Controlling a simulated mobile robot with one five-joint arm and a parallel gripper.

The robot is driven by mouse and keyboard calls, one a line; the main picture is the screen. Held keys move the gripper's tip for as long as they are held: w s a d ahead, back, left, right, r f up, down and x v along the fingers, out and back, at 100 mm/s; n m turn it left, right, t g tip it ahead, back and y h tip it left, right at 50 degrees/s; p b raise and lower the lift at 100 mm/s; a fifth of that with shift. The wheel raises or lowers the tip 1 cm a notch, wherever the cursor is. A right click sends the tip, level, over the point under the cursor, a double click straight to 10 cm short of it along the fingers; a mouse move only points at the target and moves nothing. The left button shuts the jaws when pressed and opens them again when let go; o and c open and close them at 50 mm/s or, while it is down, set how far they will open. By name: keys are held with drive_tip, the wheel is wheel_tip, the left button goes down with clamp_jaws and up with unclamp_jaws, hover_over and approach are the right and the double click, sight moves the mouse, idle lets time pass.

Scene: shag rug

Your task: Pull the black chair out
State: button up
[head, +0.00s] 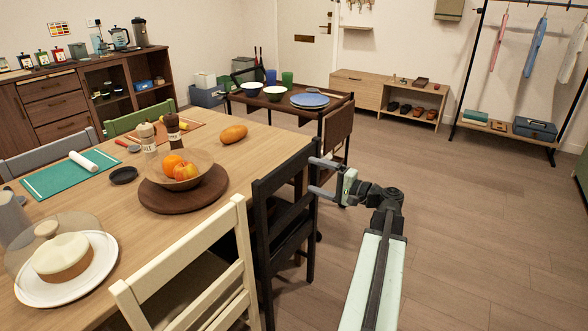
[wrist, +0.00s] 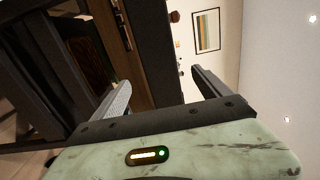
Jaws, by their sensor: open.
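My gripper (head: 316,177) is open at the right upright of that chair back, one finger above the other in the head view. In the wrist view, the dark chair back (wrist: 40,70) fills the left side, and a dark upright shows between the spread fingers of my gripper (wrist: 160,78). I cannot tell whether the fingers touch it. The chair's far legs are partly hidden.
A cream chair (head: 195,270) stands close to the left of the black chair. A fruit bowl (head: 183,178) and a cake plate (head: 75,285) are on the table. A dark cart (head: 290,107) with dishes stands behind. The wooden floor (head: 470,230) to the right is clear.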

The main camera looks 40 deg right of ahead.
sight(294, 168)
drive_tip(key=x, duration=1)
drive_tip(key=shift+d, duration=0.1)
clamp_jaws()
drive_tip(key=shift+r, duration=0.1)
